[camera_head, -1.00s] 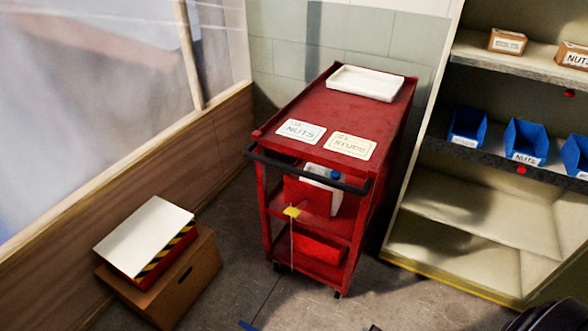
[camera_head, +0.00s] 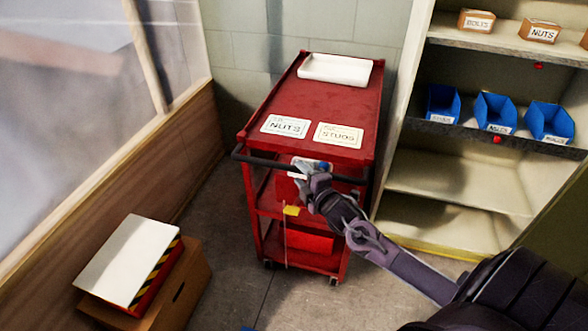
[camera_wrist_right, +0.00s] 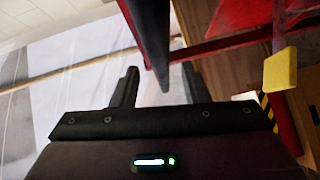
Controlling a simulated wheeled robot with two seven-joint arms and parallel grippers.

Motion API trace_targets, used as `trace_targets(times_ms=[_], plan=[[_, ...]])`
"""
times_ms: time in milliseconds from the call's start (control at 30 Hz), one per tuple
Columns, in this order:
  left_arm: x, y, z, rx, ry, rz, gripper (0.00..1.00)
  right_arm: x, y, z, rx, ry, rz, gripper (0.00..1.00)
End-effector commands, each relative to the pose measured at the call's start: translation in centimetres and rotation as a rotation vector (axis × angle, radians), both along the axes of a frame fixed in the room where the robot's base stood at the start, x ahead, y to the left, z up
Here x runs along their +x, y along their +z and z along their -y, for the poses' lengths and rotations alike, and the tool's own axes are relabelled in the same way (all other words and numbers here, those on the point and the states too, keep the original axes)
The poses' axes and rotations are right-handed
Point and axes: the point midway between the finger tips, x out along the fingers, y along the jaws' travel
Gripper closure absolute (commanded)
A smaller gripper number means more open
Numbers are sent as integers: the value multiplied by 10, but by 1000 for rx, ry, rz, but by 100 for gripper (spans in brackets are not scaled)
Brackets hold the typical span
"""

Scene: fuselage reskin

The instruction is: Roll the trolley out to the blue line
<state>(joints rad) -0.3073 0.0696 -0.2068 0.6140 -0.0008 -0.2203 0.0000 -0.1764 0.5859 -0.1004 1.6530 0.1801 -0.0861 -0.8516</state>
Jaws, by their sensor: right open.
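The red trolley (camera_head: 330,105) stands upright against the back wall, beside the shelving. Its dark handle bar (camera_head: 262,161) runs across the near end; it also shows in the wrist view (camera_wrist_right: 150,35). My right gripper (camera_head: 308,172) is at the middle of the handle. In the right wrist view the jaws (camera_wrist_right: 160,88) are open, with the bar lying between the two fingers in the picture; contact cannot be told. A small bit of blue floor marking (camera_head: 248,329) shows at the bottom edge. My left gripper is out of view.
A cardboard box (camera_head: 185,290) with a white-topped striped item (camera_head: 130,260) stands on the floor at left. Shelving (camera_head: 455,185) with blue bins (camera_head: 495,112) is close on the trolley's right. A white tray (camera_head: 335,69) sits on the trolley. Floor in front is clear.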

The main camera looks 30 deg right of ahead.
Motion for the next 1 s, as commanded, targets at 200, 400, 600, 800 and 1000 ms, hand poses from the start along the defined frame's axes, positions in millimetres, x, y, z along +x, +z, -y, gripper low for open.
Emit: trace_targets(times_ms=[200,400,600,800,1000], plan=[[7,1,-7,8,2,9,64,28,-4,2,2,-1,0,59],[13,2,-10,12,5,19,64,38,-6,2,2,0,-2,59],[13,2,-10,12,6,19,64,38,-6,2,2,0,-2,59],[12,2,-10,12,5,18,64,38,-6,2,2,0,-2,81],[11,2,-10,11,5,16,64,37,-6,2,2,0,-2,100]])
